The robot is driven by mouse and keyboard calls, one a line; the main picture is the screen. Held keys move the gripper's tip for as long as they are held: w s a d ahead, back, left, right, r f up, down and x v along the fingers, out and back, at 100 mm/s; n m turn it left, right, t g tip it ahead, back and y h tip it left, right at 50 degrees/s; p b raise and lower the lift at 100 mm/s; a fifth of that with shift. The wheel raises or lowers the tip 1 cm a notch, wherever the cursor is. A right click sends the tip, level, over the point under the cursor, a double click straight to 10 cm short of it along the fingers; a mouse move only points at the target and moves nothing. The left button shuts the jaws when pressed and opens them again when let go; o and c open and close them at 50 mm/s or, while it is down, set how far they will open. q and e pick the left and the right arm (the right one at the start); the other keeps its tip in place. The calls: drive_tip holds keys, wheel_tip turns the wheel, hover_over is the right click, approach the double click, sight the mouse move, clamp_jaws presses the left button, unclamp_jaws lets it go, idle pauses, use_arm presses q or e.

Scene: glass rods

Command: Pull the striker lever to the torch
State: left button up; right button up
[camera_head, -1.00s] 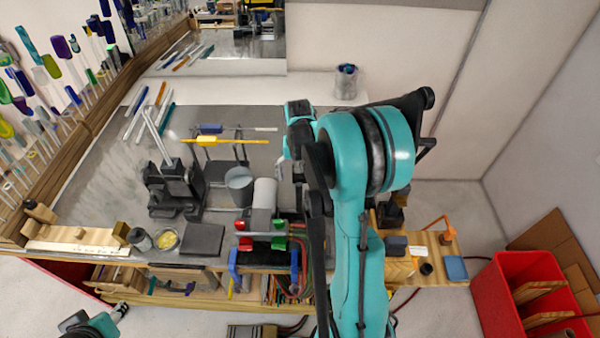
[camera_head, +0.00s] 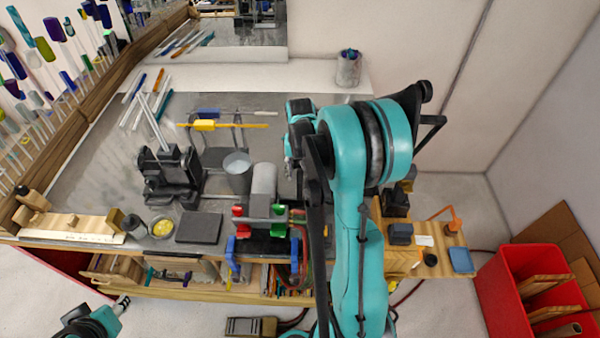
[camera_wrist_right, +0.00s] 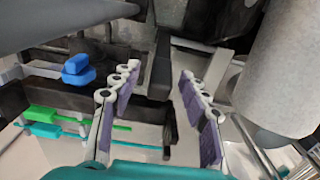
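The torch is a pale grey cylinder (camera_head: 264,179) on a dark body with red and green knobs, clamped at the bench's front edge. It fills the right of the right wrist view (camera_wrist_right: 290,75). A dark upright bar (camera_wrist_right: 161,68), which may be the striker lever, stands left of it. My right gripper (camera_wrist_right: 160,125) is open, its purple-padded fingers spread on either side of the bar; contact is not clear. In the head view my right arm hides most of this gripper and what is behind it. Part of my left arm shows at bottom left (camera_head: 98,320); its finger state is unclear.
A grey cup (camera_head: 237,175) stands left of the torch, with a black fixture (camera_head: 169,178) farther left. Glass rods lie on the rear bench and on a stand. A wooden shelf (camera_head: 440,262) with small items and a red bin (camera_head: 515,290) are at right.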

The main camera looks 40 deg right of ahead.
drive_tip(key=c, duration=0.6)
drive_tip(key=shift+s+a+r, duration=0.2)
drive_tip(key=shift+s+a, duration=0.7)
drive_tip(key=shift+s, duration=0.15)
drive_tip(key=shift+s+a+f, duration=0.2)
drive_tip(key=shift+s+a, duration=0.6)
drive_tip(key=shift+s, duration=0.15)
